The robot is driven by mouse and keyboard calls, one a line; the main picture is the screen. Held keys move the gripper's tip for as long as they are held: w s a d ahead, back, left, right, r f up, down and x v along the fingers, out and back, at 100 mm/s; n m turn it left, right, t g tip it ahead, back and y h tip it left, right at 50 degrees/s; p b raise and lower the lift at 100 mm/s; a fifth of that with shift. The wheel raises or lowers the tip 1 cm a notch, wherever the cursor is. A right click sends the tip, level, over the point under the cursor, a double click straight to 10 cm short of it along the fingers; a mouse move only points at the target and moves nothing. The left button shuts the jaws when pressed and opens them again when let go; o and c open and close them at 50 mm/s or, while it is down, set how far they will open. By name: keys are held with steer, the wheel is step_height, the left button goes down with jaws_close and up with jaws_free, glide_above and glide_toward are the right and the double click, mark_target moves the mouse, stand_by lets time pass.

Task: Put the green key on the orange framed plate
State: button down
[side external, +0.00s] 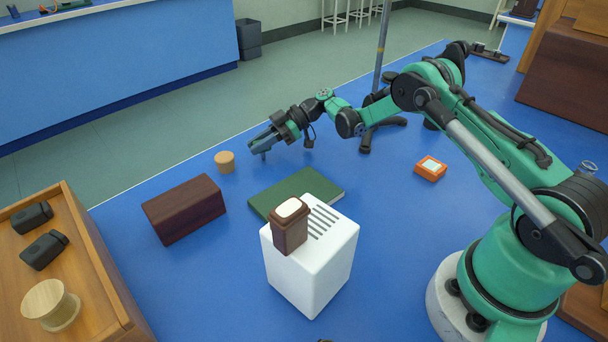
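The orange framed plate (430,170) lies on the blue table right of centre, with a pale middle inside its orange rim. I cannot make out a green key in this view. My gripper (257,146) reaches out low over the far part of the table, well left of the plate and just right of a small round wooden piece. Its fingers point left and down. They are too small and edge-on to tell whether they are open or hold anything.
A green book (318,182) lies mid-table. A white box (311,275) with a brown block (290,232) on top stands in front of it. A dark brown block (184,209), the wooden piece (225,161) and a wooden tray (107,296) are at left. Space around the plate is clear.

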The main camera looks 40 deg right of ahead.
steer(key=shift+r, duration=0.15)
step_height(320, 180, up, 19)
steer(key=s+r+m+t+h, duration=0.6)
steer(key=s+m+t+h, duration=0.2)
steer(key=s+m+h, duration=0.15)
steer(key=s+f+m+t+h, duration=0.1)
steer(key=s+f+m+h, duration=0.2)
steer(key=f, duration=0.6)
steer(key=shift+s+f+m, duration=0.15)
steer(key=shift+s+m, duration=0.5)
steer(key=shift+m, duration=0.1)
